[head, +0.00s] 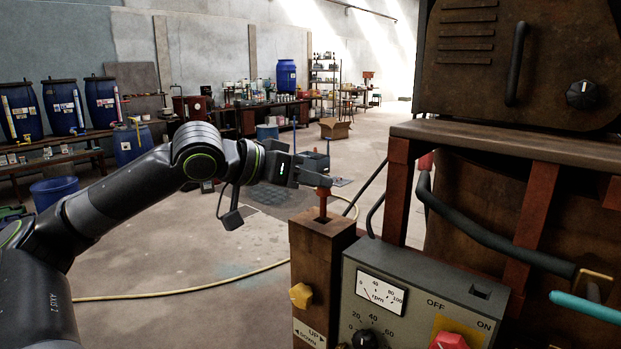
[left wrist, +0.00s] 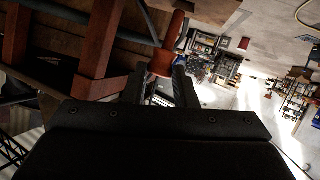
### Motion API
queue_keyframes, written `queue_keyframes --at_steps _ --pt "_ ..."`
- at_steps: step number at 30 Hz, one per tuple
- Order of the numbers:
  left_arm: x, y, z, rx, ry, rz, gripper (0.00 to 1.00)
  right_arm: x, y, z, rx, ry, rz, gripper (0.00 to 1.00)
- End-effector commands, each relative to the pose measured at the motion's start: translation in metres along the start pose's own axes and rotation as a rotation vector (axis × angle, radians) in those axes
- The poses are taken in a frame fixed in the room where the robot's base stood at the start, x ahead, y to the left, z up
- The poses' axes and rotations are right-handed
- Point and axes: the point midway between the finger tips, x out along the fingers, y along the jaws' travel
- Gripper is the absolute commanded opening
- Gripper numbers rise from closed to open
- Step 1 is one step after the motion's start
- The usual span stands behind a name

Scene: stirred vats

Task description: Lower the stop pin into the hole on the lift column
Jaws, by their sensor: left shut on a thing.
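The red-orange stop pin (head: 323,205) stands upright over the brown lift column (head: 316,243) in the head view. Its lower end meets the column top at the hole; I cannot tell how deep it sits. My left gripper (head: 322,181) is shut on the pin's upper part, just above the column. In the left wrist view the pin (left wrist: 168,48) shows between the fingers (left wrist: 160,84), its tapered end pointing away. My right gripper is out of view.
A grey control box (head: 425,290) with a dial and red switch stands right of the column. A yellow knob (head: 301,295) juts from the column's side. Rusty machine framing (head: 520,150) fills the right. Open floor lies behind and left, crossed by a yellow hose (head: 190,292).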

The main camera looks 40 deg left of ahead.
Motion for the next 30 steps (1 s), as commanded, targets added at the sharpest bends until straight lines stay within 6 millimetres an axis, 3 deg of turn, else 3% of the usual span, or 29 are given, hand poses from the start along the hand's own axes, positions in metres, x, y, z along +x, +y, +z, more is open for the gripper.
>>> queue_keyframes --at_steps 30 --pt "0.0035 -0.0022 0.0081 0.001 0.001 0.000 0.03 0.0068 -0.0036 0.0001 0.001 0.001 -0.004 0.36"
